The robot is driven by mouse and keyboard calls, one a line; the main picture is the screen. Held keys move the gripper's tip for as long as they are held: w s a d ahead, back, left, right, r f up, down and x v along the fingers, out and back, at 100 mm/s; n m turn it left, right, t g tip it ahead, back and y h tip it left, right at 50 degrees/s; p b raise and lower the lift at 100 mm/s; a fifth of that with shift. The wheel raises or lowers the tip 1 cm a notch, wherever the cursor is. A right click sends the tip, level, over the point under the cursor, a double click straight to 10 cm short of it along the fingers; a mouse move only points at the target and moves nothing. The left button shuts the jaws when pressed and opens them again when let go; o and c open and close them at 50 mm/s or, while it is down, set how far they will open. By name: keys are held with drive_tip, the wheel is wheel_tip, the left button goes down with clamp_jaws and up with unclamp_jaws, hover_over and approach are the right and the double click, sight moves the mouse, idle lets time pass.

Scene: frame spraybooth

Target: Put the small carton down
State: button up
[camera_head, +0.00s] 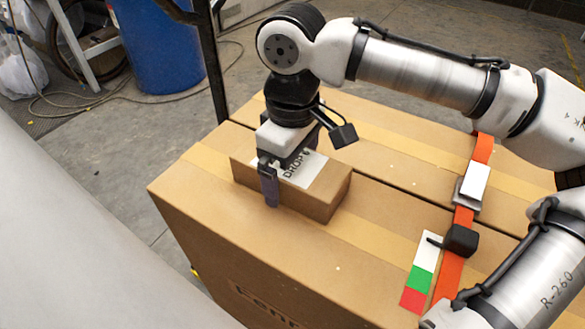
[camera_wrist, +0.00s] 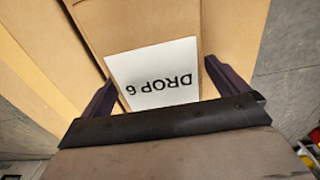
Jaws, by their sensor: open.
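The small carton (camera_head: 325,200) is a brown box with a white label reading "DROP 6" on its top. It rests upright on top of a large cardboard box (camera_head: 215,225). My gripper (camera_head: 268,188) points down over the carton's left part, with its fingers astride it. In the wrist view the small carton (camera_wrist: 140,30) lies between the two spread fingers of my gripper (camera_wrist: 158,85). The fingers look open; whether either one touches the carton is hard to tell. The far finger is mostly hidden in the head view.
An orange strap (camera_head: 447,275) with a buckle crosses the large box on the right. A white, green and red label (camera_head: 419,275) lies beside it. A blue barrel (camera_head: 160,45) stands on the floor behind. The large box's top is clear at the front left.

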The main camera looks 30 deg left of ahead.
wheel_tip(320, 180, up, 11)
drive_tip(key=shift+p, duration=0.95)
drive_tip(key=shift+s, duration=0.1)
